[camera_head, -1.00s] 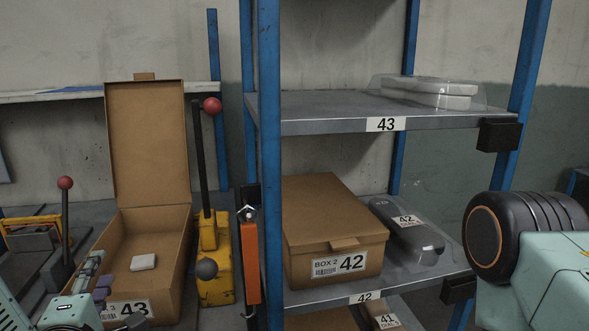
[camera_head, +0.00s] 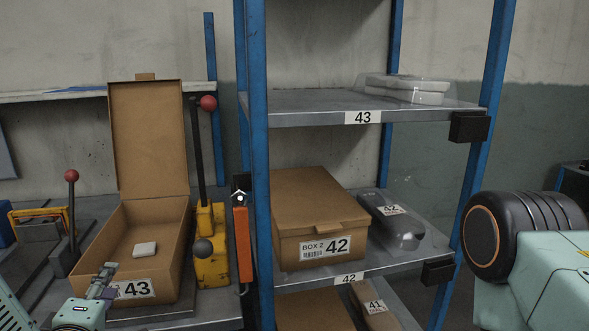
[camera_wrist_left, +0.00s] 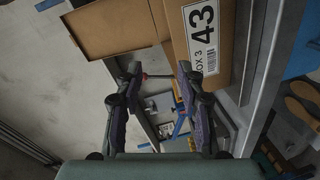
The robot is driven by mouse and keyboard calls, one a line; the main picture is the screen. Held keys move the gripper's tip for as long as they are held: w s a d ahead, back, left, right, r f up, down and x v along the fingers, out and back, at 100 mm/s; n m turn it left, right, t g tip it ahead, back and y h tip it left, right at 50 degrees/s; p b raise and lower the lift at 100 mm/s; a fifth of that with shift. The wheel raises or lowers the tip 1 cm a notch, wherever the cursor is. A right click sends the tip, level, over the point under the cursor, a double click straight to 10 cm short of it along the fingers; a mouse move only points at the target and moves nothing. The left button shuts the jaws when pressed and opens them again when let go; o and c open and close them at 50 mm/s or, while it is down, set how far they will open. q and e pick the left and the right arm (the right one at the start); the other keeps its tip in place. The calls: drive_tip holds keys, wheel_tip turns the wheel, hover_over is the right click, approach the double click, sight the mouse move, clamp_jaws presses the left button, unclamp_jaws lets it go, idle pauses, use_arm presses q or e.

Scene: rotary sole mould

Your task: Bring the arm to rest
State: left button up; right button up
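My left gripper (camera_head: 106,272) is at the lower left of the head view, in front of the open cardboard box labelled 43 (camera_head: 172,268). In the left wrist view its two fingers (camera_wrist_left: 160,70) stand apart with nothing held between them. The box (camera_wrist_left: 205,75) fills the top of that view, beyond the fingers; I cannot tell how small the gap is. A small white block (camera_head: 145,249) lies inside the box. At the right of the head view is part of my right arm; the right gripper is out of view.
A blue-posted rack (camera_head: 258,160) stands right of the box, with a closed box 42 (camera_head: 318,215) and clear-wrapped packs. Two red-knobbed levers (camera_head: 208,104) and (camera_head: 71,176) flank the open box. An orange tool (camera_head: 243,245) hangs by the rack post.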

use_arm(q)
drive_tip(key=s+d+f+m+g+h, duration=0.1)
drive_tip(key=s+d+f+m+g, duration=0.1)
drive_tip(key=s+f+m+g, duration=0.3)
drive_tip(key=s+d+f+m+g+h, duration=0.1)
drive_tip(key=s+d+f+m+h, duration=0.15)
drive_tip(key=f, duration=0.55)
drive_tip(key=s+d+f+m+g+h, duration=0.1)
drive_tip(key=s+d+f+m+g, duration=0.2)
drive_tip(key=f+m, duration=0.25)
drive_tip(key=s+d+f+m+g, duration=0.1)
drive_tip(key=s+f+m+g, duration=0.1)
drive_tip(key=s+f, duration=0.3)
drive_tip(key=s+d+f+m+g, duration=0.1)
drive_tip(key=s+f+g, duration=0.4)
drive_tip(key=s, duration=0.9)
drive_tip(key=shift+f+m, duration=0.3)
drive_tip(key=shift+m, duration=0.5)
drive_tip(key=shift+s+y, duration=0.1)
drive_tip(key=shift+y, duration=0.15)
drive_tip(key=shift+s, duration=0.1)
